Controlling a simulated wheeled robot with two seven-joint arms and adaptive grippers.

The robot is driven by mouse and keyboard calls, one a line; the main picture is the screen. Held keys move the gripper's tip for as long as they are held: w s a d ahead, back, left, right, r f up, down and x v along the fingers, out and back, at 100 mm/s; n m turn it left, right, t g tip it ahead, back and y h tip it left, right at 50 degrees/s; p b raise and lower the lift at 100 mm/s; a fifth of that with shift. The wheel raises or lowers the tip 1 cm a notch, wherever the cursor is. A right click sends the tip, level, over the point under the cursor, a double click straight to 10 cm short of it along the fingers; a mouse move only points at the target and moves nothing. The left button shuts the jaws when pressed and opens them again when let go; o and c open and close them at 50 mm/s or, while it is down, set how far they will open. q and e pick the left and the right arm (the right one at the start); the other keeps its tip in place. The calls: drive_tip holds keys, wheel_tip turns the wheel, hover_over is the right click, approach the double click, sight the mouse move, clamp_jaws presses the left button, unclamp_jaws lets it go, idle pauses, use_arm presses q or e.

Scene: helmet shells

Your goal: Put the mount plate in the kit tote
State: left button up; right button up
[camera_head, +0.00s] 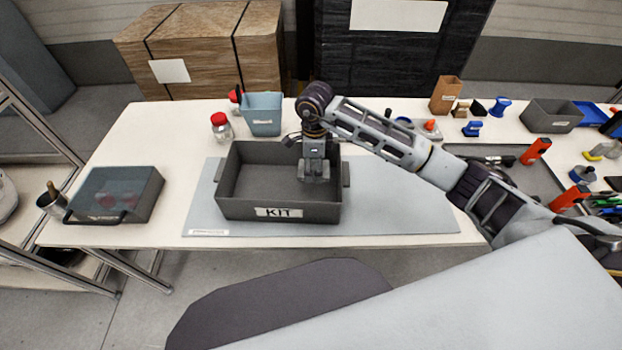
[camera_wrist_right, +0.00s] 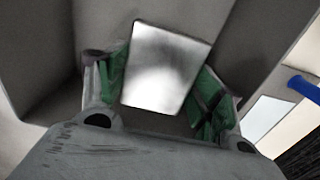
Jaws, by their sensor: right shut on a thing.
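The kit tote (camera_head: 232,205) is a dark grey open bin with a KIT label, standing on a grey mat on the table. My right gripper (camera_head: 314,178) reaches down into the right part of the tote. In the right wrist view my right gripper (camera_wrist_right: 163,85) is shut on the mount plate (camera_wrist_right: 165,68), a shiny silver plate between its green finger pads. Grey tote walls surround it in that view. In the head view the plate is hidden by the gripper. I cannot tell whether the plate touches the tote floor. My left gripper is not in view.
A blue-grey bin (camera_head: 262,115) and a red-lidded jar (camera_head: 221,126) stand behind the tote. A dark lidded case (camera_head: 115,194) lies at the left. Tools and small parts crowd the right. The mat (camera_head: 405,205) is clear right of the tote.

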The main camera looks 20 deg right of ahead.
sight(314, 185)
drive_tip(key=shift+f, duration=1.25)
wheel_tip(314, 185, down, 2)
drive_tip(key=shift+f, duration=0.85)
drive_tip(key=o, duration=1.2)
drive_tip(key=shift+c, duration=0.2)
drive_tip(key=shift+o, duration=1.4)
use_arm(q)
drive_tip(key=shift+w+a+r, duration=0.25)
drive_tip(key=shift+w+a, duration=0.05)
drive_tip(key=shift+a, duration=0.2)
